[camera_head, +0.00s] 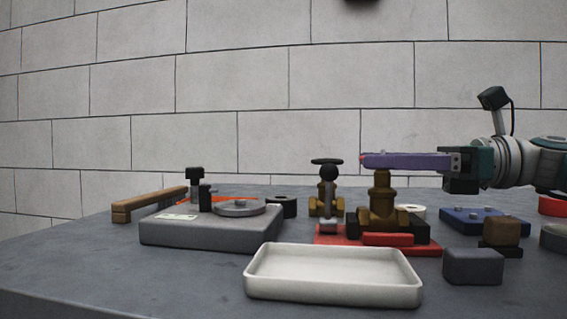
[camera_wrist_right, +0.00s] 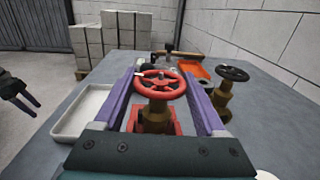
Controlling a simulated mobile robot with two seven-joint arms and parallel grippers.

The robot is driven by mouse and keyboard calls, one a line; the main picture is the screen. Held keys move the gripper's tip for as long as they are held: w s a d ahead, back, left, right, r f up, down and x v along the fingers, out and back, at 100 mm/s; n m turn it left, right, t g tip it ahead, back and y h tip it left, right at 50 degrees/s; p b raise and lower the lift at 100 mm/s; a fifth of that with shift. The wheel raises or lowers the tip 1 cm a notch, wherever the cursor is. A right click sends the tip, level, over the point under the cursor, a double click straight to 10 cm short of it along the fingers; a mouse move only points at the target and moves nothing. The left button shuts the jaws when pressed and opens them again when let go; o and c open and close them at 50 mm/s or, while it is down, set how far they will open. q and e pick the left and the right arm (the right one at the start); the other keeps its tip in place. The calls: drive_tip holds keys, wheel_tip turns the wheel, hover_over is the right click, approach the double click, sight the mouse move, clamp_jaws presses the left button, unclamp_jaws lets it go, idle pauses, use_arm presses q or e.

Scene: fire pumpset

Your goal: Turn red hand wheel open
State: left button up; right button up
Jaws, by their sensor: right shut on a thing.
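The red hand wheel (camera_wrist_right: 159,84) sits on top of a brass valve (camera_wrist_right: 156,118) in the right wrist view. My right gripper (camera_wrist_right: 159,74) has its long purple fingers on either side of the wheel, shut on its rim. In the head view the right gripper (camera_head: 365,160) lies level over the brass valve (camera_head: 382,203), and its fingers hide nearly all of the wheel. The valve stands upright on a red base (camera_head: 340,241). My left gripper (camera_wrist_right: 32,103) shows at the left edge of the right wrist view, its dark fingers apart and empty.
A second brass valve with a black hand wheel (camera_head: 326,162) stands just left. A white tray (camera_head: 333,299) lies in front. A grey block device (camera_head: 208,233) is at left; a blue plate (camera_head: 485,226) and grey block (camera_head: 473,280) are at right. The table's front left is clear.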

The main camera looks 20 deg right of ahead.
use_arm(q)
drive_tip(key=shift+a+f, duration=0.1)
drive_tip(key=shift+f, duration=0.1)
use_arm(e)
drive_tip(key=shift+f+n+g+y, duration=0.1)
drive_tip(key=shift+n+g+y, duration=0.55)
drive_tip(key=shift+g, duration=0.45)
drive_tip(key=o, duration=1.3)
